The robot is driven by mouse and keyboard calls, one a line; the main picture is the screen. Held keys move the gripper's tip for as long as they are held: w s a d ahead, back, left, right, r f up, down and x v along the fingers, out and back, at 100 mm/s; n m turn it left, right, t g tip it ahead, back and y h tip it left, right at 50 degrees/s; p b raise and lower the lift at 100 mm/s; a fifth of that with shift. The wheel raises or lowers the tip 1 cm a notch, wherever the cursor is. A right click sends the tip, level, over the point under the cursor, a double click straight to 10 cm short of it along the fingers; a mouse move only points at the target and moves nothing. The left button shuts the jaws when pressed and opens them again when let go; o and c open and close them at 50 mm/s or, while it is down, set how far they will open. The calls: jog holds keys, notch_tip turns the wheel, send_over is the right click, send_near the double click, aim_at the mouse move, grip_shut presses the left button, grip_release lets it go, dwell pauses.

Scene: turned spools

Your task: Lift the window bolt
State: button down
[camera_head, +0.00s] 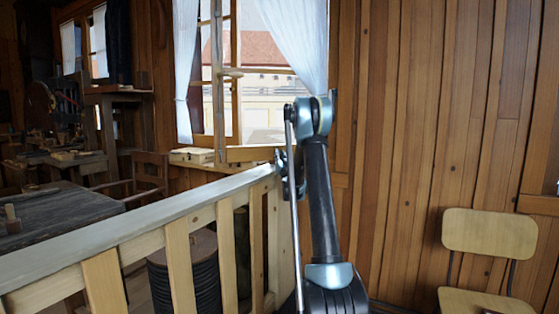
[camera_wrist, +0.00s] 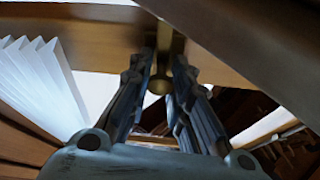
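In the wrist view a brass-coloured upright piece, seemingly the window bolt (camera_wrist: 161,86), shows between my gripper's fingers against a wooden frame bar. Its rounded end shows; its upper part runs up between the fingertips. My gripper (camera_wrist: 165,62) has one dark jointed finger on each side of it. The fingertips are close to it, but I cannot tell whether they touch or press on it. In the head view my gripper is mostly hidden behind my arm, near the lower right of the open window (camera_head: 243,153). The bolt cannot be made out there.
A wooden railing (camera_head: 135,233) runs across the front left up to my arm. White curtains (camera_head: 297,40) hang beside the window; a pleated white one (camera_wrist: 40,85) shows in the wrist view. A wooden chair (camera_head: 489,233) stands right, and a dark workbench (camera_head: 60,215) left.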

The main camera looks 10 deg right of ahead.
jog(key=shift+r, duration=1.3)
jog(key=c, duration=1.4)
grip_release()
jog(key=shift+s, duration=0.1)
jog(key=v, duration=1.1)
jog(key=shift+s+d+f, duration=0.15)
jog(key=shift+s+f, duration=0.1)
jog(key=shift+s, duration=0.05)
